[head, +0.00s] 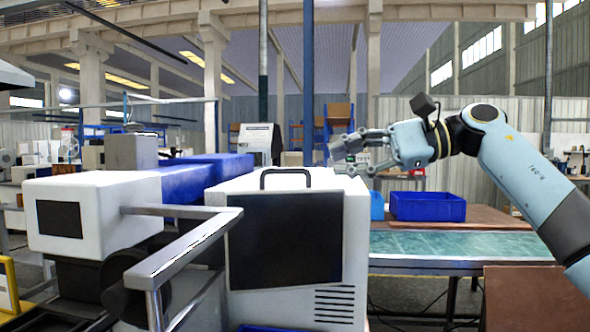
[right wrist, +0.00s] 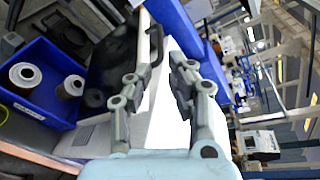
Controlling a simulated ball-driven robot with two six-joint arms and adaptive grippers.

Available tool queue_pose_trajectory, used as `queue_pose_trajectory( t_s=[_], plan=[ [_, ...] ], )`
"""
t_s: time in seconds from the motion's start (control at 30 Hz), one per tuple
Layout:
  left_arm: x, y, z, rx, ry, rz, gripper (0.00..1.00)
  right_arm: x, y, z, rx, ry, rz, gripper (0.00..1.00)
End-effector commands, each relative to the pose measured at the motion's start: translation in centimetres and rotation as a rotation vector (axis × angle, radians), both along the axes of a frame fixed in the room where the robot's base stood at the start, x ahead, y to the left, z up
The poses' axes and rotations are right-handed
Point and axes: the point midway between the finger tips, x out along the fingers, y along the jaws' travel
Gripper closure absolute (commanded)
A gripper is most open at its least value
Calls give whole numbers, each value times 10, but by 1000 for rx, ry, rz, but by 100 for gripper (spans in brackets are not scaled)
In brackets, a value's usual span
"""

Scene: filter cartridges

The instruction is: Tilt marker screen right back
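A white machine (head: 351,240) with a large dark screen panel (head: 285,240) on its front stands at the centre of the head view. A dark carry handle (head: 286,173) is on its top. In the right wrist view the dark panel (right wrist: 112,60) and the handle (right wrist: 156,45) show beyond the fingers. My right gripper (head: 350,157) is open and empty, pointing left, above and to the right of the machine. Its spread fingers (right wrist: 155,85) also show in the right wrist view, with nothing between them and no clear contact. My left gripper is not in view.
A blue bin (head: 428,207) stands on the bench with the green mat (head: 455,244) at right; rolls (right wrist: 25,75) lie in a blue bin in the wrist view. A metal bar frame (head: 190,248) juts out in front at left, beside a white unit (head: 95,212).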

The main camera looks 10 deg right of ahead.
Motion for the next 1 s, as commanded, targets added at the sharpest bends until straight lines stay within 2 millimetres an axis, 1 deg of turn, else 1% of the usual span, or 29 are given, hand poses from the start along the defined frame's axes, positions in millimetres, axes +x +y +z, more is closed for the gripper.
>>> queue_pose_trajectory(
  t_s=[0.03,0.2,0.3,0.4,0.57,0.83,0.97,1.0],
  plan=[
    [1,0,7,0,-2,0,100,3,10,2,5,1,4,81],
    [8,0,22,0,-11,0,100,18,41,-5,7,2,3,81],
    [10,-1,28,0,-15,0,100,25,57,-10,5,3,3,81],
    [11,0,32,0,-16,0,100,31,68,-14,4,3,1,81],
    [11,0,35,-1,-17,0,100,35,77,-18,2,3,0,81],
    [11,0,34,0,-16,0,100,36,78,-20,1,2,0,81],
    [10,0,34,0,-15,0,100,35,78,-20,1,3,-1,98],
    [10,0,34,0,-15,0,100,35,78,-20,1,3,-1,100]
  ],
)
